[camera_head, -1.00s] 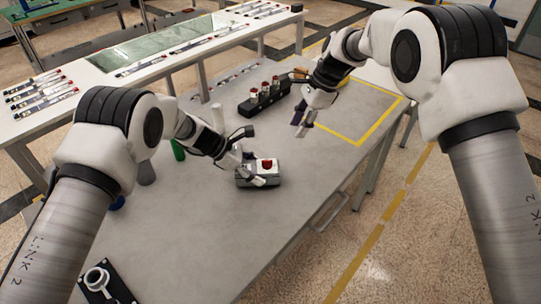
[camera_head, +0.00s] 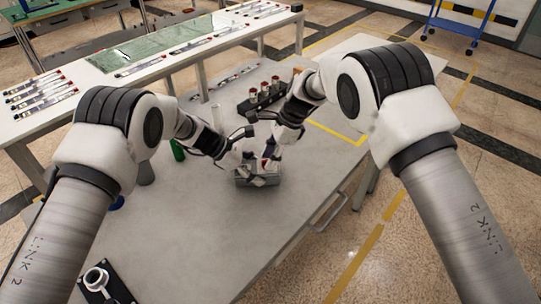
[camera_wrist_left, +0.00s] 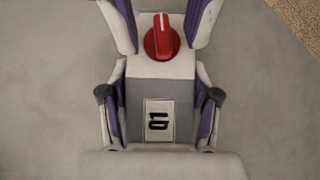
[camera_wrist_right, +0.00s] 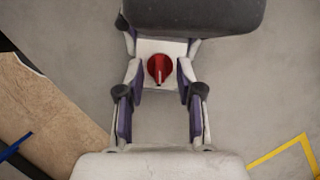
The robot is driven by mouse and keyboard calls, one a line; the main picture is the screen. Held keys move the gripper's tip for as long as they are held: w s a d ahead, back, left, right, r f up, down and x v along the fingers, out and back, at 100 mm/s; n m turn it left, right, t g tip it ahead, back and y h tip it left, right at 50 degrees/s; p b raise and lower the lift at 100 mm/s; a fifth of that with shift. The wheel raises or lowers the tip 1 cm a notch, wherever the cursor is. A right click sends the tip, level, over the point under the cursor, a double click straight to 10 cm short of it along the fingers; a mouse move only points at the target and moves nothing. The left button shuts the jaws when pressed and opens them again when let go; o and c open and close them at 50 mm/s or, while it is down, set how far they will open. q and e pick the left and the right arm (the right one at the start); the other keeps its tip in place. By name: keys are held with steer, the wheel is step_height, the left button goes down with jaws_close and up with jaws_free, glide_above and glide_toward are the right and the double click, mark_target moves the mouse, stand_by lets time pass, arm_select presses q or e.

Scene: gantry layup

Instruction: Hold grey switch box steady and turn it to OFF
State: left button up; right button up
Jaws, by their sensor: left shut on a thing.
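The grey switch box (camera_head: 262,180) stands on the grey table, with a white top, a red knob (camera_wrist_left: 161,40) and a label with black marks (camera_wrist_left: 158,121). My left gripper (camera_wrist_left: 158,78) is shut on the box, one finger along each side. My right gripper (camera_wrist_right: 160,72) is above the box, its fingers open on either side of the red knob (camera_wrist_right: 160,69) with gaps showing. The knob's pale line points away from my left wrist and toward my right. In the head view, the grippers hide most of the box top.
A black block with several red-topped parts (camera_head: 262,97) stands behind the grippers. A green cylinder (camera_head: 178,150) is at the left. A black plate with a white ring piece (camera_head: 97,280) lies at the near left. The table's near middle (camera_head: 200,225) is clear.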

jaws_close()
steer(key=shift+n, duration=0.3)
steer(key=n, duration=0.1)
steer(key=n+g, duration=0.1)
steer(key=n, duration=0.2)
steer(key=shift+w+a+g+h, duration=0.1)
steer(key=shift+w+g+h, duration=0.2)
steer(key=shift+h, duration=0.1)
steer(key=n, duration=0.2)
steer(key=n+g+h, duration=0.1)
steer(key=n, duration=0.2)
steer(key=shift+w+a, duration=0.15)
steer(key=shift+n+g+h, duration=0.3)
jaws_free()
